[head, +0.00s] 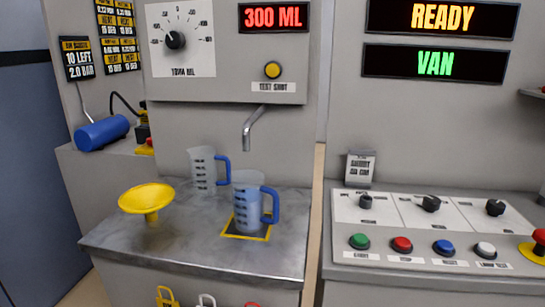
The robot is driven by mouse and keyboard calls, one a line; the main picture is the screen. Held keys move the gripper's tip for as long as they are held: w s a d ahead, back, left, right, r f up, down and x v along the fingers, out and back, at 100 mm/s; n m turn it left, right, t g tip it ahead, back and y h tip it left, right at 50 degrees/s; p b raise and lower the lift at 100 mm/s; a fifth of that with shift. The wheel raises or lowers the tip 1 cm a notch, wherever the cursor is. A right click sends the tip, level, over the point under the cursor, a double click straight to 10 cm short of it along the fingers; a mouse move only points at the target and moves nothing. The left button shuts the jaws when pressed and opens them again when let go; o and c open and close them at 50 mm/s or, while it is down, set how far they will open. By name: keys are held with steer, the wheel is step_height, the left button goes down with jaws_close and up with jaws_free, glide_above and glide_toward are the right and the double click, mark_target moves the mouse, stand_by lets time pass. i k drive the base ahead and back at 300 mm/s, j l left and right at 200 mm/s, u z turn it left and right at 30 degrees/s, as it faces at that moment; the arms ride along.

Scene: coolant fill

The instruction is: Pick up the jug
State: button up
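A clear measuring jug (247,204) with a blue handle and dark markings stands upright on a dark square with a yellow border, on the metal counter (190,250). Its handle points right. It looks bluish, perhaps from liquid inside. The metal spout (250,130) is above and slightly behind it. A second clear jug (202,172) with a blue handle stands behind and to the left, near the wall. It looks paler. My gripper is not in view.
A yellow funnel (147,197) stands on the counter at left. A blue cylinder (102,132) lies behind it. The wall panel (272,18) reads 300 ML, with a yellow test-shot button (272,70) below. A control console (430,235) with knobs and buttons stands at right.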

mark_target(248, 188)
steer(key=i+l, duration=0.1)
steer(key=l, duration=0.4)
steer(key=i+l+z, duration=0.1)
steer(key=l, duration=0.4)
steer(key=i+l, duration=0.1)
steer(key=l, duration=0.4)
